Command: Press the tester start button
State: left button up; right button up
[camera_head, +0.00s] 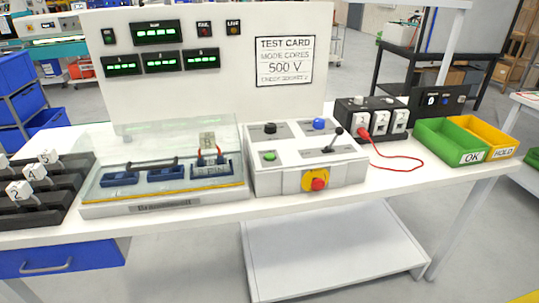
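The tester control box (272,181) is white and stands at the middle of the table. On its sloped top are a green button (269,156), a blue button (319,124), a black knob (270,128) and a black lever (335,138). Their labels are too small to read, so I cannot tell which is marked start. A red stop knob (318,184) on a yellow plate is on its front. To its left is a test fixture (165,207) under a clear cover, with blue blocks inside. Neither of my grippers is in view.
A display panel (222,70) with green readouts and a test card (285,61) rises behind. A red cable (397,168) runs from a socket box (365,104). The green OK bin (436,153) and yellow HOLD bin (512,147) stand right; a black rack (70,190) stands left.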

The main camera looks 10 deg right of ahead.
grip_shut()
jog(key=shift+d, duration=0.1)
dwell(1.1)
